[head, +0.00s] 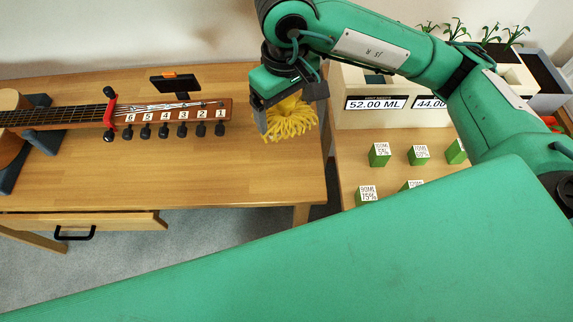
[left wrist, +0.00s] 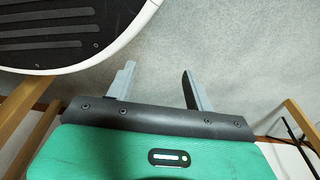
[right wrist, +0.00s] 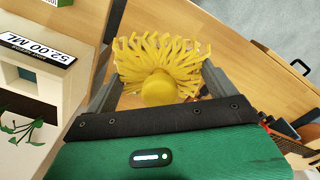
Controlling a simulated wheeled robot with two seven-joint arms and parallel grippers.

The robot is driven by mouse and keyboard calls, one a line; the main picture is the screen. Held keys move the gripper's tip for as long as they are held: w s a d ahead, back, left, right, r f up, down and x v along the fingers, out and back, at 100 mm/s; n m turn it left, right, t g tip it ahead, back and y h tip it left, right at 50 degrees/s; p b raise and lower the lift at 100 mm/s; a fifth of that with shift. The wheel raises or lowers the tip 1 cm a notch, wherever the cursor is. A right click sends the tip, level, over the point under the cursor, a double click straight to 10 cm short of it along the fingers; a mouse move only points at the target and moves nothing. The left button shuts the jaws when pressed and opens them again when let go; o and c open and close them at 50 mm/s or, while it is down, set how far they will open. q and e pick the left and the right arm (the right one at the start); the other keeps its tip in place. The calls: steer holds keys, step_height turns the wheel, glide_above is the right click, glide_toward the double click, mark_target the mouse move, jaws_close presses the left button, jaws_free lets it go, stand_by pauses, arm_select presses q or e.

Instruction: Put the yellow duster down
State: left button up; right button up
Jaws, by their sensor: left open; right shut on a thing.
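The yellow duster (head: 290,118) has a fringe of soft yellow strands. My right gripper (head: 288,104) is shut on it, over the right end of the wooden table in the head view. In the right wrist view the duster (right wrist: 163,62) sits between the two fingers, its round yellow knob toward the wrist and its strands spread away. I cannot tell whether the strands touch the table top. My left gripper (left wrist: 157,88) is open and empty in the left wrist view, with floor behind it. It does not show in the head view.
A guitar (head: 60,117) with numbered pegs lies on the wooden table (head: 250,180), near a small black device (head: 176,84). An open drawer (head: 100,222) juts out in front. Right are green blocks (head: 380,154) and a display box (head: 390,115). The table's front middle is clear.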

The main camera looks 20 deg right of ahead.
step_height(320, 180, down, 16)
steer(key=shift+a+f+p, duration=0.1)
steer(key=shift+p, duration=0.5)
step_height(320, 180, down, 3)
steer(key=shift+f, duration=0.35)
steer(key=o, duration=0.9)
steer(key=shift+c, duration=0.2)
arm_select(q)
steer(key=s+f, duration=0.1)
steer(key=s+a+f, duration=0.1)
steer(key=s, duration=0.1)
steer(key=shift+f, duration=0.1)
steer(key=shift+w, duration=0.1)
